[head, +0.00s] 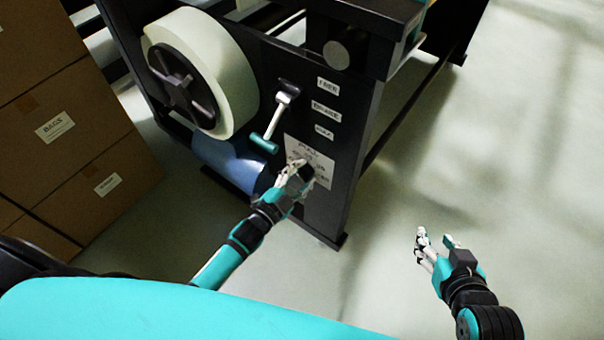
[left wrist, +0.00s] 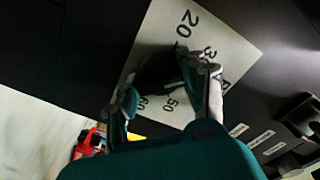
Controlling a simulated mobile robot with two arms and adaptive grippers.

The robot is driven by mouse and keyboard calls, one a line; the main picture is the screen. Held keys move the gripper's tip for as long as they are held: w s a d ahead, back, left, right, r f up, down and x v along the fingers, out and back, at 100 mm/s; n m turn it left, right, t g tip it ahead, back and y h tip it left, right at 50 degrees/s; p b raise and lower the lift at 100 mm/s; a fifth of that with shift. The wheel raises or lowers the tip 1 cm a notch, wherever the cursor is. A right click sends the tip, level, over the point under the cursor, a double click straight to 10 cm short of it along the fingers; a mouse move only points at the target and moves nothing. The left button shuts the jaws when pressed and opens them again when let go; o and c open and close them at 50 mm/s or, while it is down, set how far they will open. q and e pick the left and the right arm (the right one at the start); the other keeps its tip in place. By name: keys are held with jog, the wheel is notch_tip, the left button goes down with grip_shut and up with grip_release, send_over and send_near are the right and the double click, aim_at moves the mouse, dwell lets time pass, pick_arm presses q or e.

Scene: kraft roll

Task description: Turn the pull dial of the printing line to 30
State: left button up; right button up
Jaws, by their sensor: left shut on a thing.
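The pull dial's white scale plate (head: 322,162) is on the lower part of the dark machine panel. In the left wrist view the plate (left wrist: 222,46) shows the numbers 20, a partly covered 3-something, 50 and 60. My left gripper (head: 300,174) is at the plate, shut on the dark dial knob (left wrist: 160,70), with its fingers on either side in the left wrist view (left wrist: 165,95). The fingers hide much of the knob and part of the scale, and I cannot tell the pointer's reading. My right gripper (head: 435,242) is open and empty, away from the machine over the floor.
Above the plate is a lever with a teal handle (head: 265,143) and several small labels (head: 326,112). A large white roll (head: 215,65) and a blue roll (head: 228,163) are at its left. Cardboard boxes (head: 75,140) stand far left. The floor at right is clear.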

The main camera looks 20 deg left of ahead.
pick_arm(q)
jog(key=o, duration=1.2)
jog(key=v, duration=1.2)
jog(key=shift+r, duration=0.1)
jog(key=shift+w, duration=0.1)
